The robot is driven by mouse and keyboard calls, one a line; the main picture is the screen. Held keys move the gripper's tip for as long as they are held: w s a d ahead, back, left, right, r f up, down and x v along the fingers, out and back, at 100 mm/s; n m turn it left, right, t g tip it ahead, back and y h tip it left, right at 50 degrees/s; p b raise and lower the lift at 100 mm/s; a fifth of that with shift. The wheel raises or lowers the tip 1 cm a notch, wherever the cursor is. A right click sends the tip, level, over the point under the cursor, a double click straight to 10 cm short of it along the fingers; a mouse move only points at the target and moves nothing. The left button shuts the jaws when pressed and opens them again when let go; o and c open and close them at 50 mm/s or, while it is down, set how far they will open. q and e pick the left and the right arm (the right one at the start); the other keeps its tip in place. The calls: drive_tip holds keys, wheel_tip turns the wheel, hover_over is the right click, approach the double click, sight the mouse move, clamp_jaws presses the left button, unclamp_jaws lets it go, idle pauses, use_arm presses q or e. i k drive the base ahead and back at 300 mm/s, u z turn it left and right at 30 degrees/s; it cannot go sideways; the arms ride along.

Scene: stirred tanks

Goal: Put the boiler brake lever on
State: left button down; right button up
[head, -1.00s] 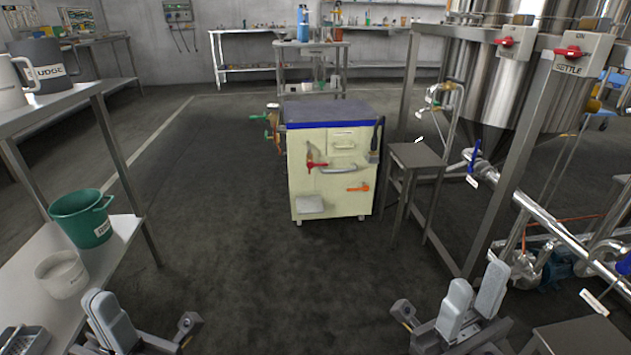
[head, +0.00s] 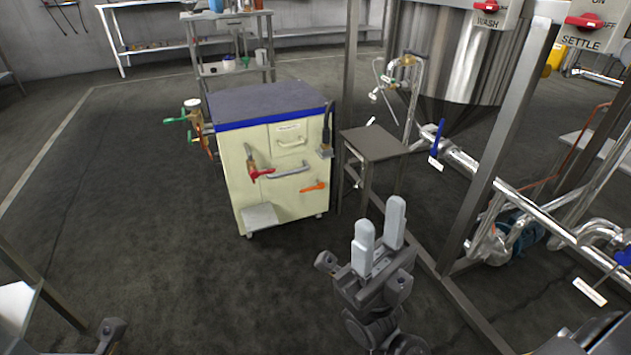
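A cream cabinet on casters (head: 271,190) with a blue-edged dark top stands ahead, left of centre. Its front carries a red-handled lever (head: 260,173), a grey bar handle (head: 287,170) and an orange handle (head: 314,187). A dark-gripped lever (head: 327,132) stands upright at its right front edge. I cannot read any label that names the boiler brake lever. My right gripper (head: 380,211) is in front and to the right of the cabinet, fingers up, apart and empty, touching nothing. My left gripper's fingers are out of view; only a dark piece of that arm shows at the bottom left.
A small grey stand (head: 374,144) is right of the cabinet. A steel frame, a tank (head: 455,55) and pipes with a blue-handled valve (head: 437,140) fill the right. Red switches (head: 584,22) sit on the frame. Green-handled valves (head: 178,120) stick out left of the cabinet. The floor before it is clear.

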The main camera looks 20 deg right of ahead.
sight(321, 185)
drive_tip(key=z, duration=0.6)
drive_tip(key=i, duration=0.7)
drive_tip(key=z, duration=1.05)
drive_tip(key=i, duration=0.2)
drive_tip(key=z, duration=0.2)
